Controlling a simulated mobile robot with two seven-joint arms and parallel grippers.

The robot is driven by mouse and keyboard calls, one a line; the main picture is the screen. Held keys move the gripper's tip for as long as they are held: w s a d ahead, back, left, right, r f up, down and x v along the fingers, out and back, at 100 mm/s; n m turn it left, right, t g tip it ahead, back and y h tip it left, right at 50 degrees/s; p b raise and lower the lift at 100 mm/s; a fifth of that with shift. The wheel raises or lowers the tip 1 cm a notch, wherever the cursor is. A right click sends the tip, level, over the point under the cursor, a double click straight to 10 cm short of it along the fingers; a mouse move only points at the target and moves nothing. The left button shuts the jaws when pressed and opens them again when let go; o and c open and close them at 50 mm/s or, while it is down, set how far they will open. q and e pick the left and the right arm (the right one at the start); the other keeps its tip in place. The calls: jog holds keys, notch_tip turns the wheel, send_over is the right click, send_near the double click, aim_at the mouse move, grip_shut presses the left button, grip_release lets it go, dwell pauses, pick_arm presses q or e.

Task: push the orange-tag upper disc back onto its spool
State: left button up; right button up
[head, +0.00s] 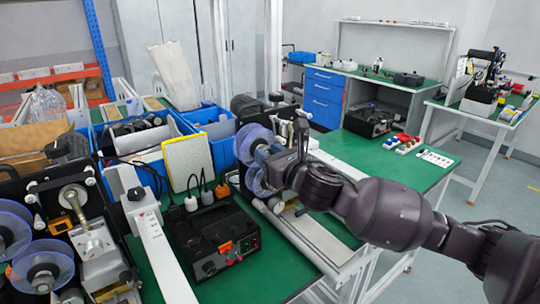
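Two translucent blue discs are at the machine in the middle of the head view. The upper disc (252,139) is partly hidden by my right gripper, and the lower disc (255,182) is just below it. My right gripper (268,156) is at the right side of the upper disc, close to it or touching; I cannot tell which. Its fingers are too small and covered to tell open or shut. The left machine has an upper disc (10,230), a lower disc (42,268) and an orange tag (60,224). I see no clear orange tag at the middle machine. My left gripper is not in view.
A black box with cables (212,240) stands in front of the middle machine, by a yellow pad (187,162). Blue bins (206,118) are behind.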

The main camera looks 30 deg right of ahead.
jog(key=o, duration=0.4)
jog(key=shift+w, duration=0.1)
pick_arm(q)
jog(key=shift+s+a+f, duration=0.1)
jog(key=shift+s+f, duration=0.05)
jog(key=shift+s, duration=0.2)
pick_arm(e)
jog(key=shift+o, duration=0.4)
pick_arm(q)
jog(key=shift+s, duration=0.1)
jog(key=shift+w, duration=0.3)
pick_arm(e)
jog(key=s+d, duration=0.1)
jog(key=s, duration=0.9)
jog(key=shift+s+d, duration=0.3)
jog(key=shift+s, duration=0.1)
